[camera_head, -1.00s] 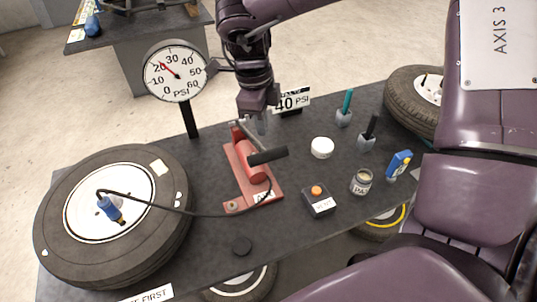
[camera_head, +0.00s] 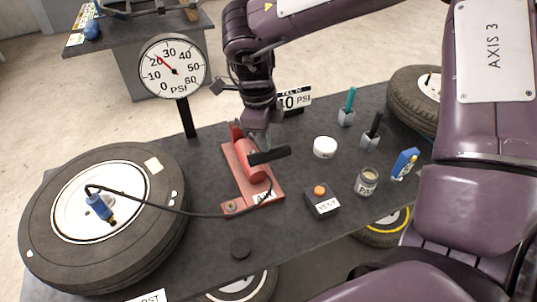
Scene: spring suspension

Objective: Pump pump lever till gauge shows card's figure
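The red pump (camera_head: 247,165) stands mid-bench. Its pump lever (camera_head: 270,156) has a black grip and hangs low over the pump body. My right gripper (camera_head: 260,132) points down at the lever just behind the grip. Its fingers are small and partly hidden, so I cannot tell whether they hold the lever. The round gauge (camera_head: 174,68) stands on a post behind the pump, its needle near 20 PSI. The card (camera_head: 297,98) is partly covered by my arm; earlier it read 40 PSI. My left gripper is not in view.
A hose runs from the pump to the valve on the large tyre (camera_head: 45,245) at left. A vent box (camera_head: 321,199) with an orange button, a jar (camera_head: 367,181), a white tub (camera_head: 325,147) and brush holders stand to the right. Another tyre (camera_head: 405,100) is at the back right.

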